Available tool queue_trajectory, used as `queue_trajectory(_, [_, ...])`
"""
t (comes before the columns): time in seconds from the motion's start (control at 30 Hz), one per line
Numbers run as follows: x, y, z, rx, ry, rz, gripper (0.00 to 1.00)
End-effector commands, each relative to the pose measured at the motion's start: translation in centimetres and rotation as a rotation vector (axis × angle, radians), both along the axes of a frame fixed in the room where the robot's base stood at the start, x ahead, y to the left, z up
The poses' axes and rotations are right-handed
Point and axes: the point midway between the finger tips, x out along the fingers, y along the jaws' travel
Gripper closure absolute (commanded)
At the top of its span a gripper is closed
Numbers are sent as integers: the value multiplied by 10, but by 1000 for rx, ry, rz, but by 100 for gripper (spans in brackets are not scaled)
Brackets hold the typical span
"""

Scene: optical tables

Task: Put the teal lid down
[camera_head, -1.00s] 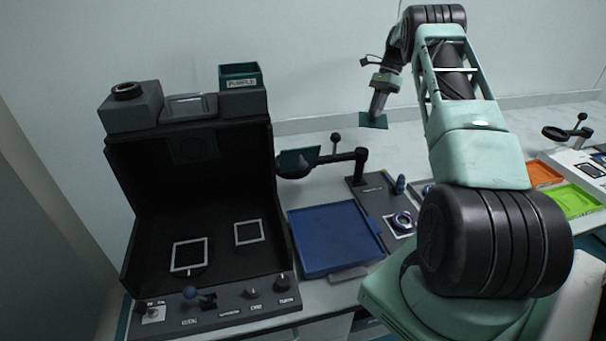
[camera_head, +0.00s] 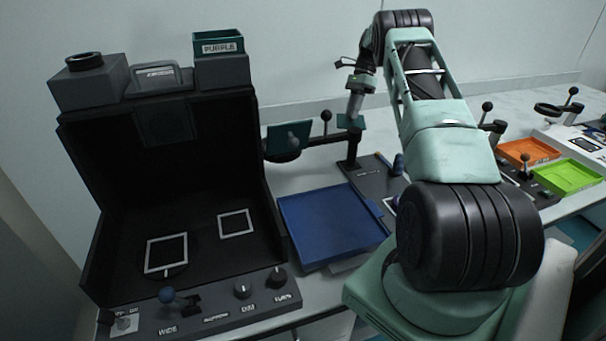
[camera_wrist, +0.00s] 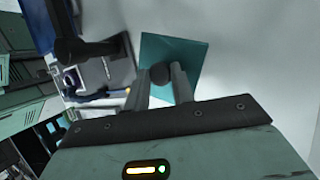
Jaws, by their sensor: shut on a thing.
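The teal lid (camera_head: 350,122) is a thin flat square held above the bench, behind the blue tray. In the wrist view the lid (camera_wrist: 183,52) shows a dark round knob (camera_wrist: 160,73) between the fingers. My gripper (camera_head: 355,108) is shut on the lid; in the wrist view the fingers (camera_wrist: 160,88) close around the knob. The lid is apart from the bench, with bare white surface beyond it. What lies directly under it is partly hidden by my arm.
A black viewing booth (camera_head: 170,180) stands left, with a teal box labelled PURPLE (camera_head: 218,43) on top. A blue tray (camera_head: 330,225) lies beside it. A post with a swing arm (camera_head: 352,150) and another teal plate (camera_head: 289,137) stand close to the lid. Orange (camera_head: 527,152) and green (camera_head: 570,176) trays are right.

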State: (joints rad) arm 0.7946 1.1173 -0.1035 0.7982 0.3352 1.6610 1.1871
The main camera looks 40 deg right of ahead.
Motion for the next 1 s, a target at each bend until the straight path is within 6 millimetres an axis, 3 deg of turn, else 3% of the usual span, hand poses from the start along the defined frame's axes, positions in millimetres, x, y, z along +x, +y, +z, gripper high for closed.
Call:
queue_trajectory(0.17, [1,5,-5,1,1,0,100])
queue_trajectory(0.37, [2,34,-3,3,2,2,100])
queue_trajectory(1.0, [10,184,-3,3,1,3,100])
